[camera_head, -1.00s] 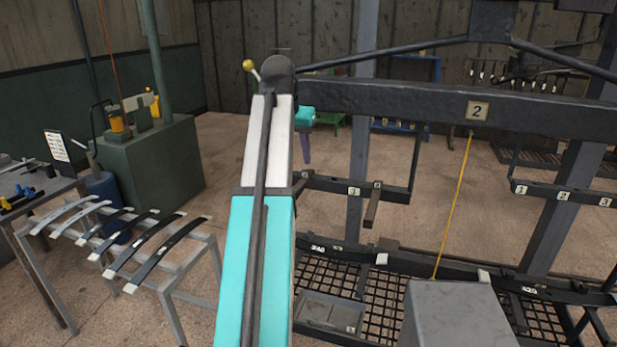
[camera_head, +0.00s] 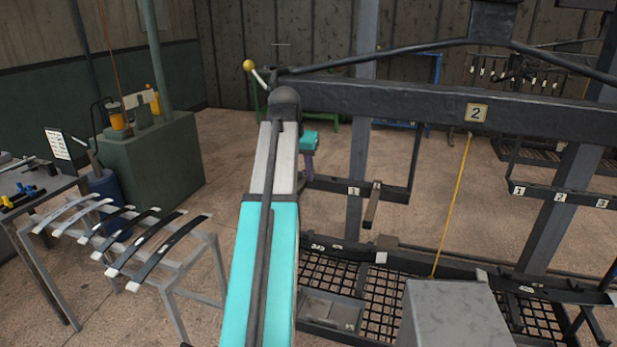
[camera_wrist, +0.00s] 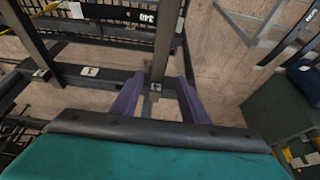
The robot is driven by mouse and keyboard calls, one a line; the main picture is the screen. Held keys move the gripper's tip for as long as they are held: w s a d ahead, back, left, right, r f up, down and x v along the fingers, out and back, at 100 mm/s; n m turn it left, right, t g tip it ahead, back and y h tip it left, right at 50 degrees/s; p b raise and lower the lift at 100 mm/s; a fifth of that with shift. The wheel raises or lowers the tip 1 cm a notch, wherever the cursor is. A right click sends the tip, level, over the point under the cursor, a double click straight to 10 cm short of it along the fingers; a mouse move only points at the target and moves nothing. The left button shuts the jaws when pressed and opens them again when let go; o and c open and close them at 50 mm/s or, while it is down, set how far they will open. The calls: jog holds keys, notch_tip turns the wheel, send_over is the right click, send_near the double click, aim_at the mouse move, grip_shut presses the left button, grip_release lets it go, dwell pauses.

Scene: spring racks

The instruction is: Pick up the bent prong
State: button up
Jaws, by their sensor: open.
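My gripper (camera_wrist: 155,92) shows in the wrist view with its two purple fingers apart and nothing held between them. A dark rack bar with small number tags (camera_wrist: 155,87) runs behind the fingers. A short dark piece (camera_wrist: 147,104) shows in the gap between them; I cannot tell whether it is bent or touched. In the head view, my gripper (camera_head: 310,168) hangs beside my arm, left of the rack bar, its fingers mostly hidden. A short prong (camera_head: 372,206) slants down from that bar near tag 1. I cannot tell for sure which prong is the bent one.
A large rack beam (camera_head: 430,105) with tag 2 crosses above the bar. A mesh shelf (camera_head: 385,295) and a grey box (camera_head: 455,315) lie below. A stand (camera_head: 172,285) with several curved leaf springs is at left, by a green machine (camera_head: 160,165).

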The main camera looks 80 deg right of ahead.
aim_at(303, 181)
jog(key=shift+s+p+x, duration=0.2)
jog(key=shift+p+x, duration=0.8)
jog(key=shift+x, duration=1.55)
jog(key=shift+a, duration=0.15)
jog(key=shift+c, duration=0.5)
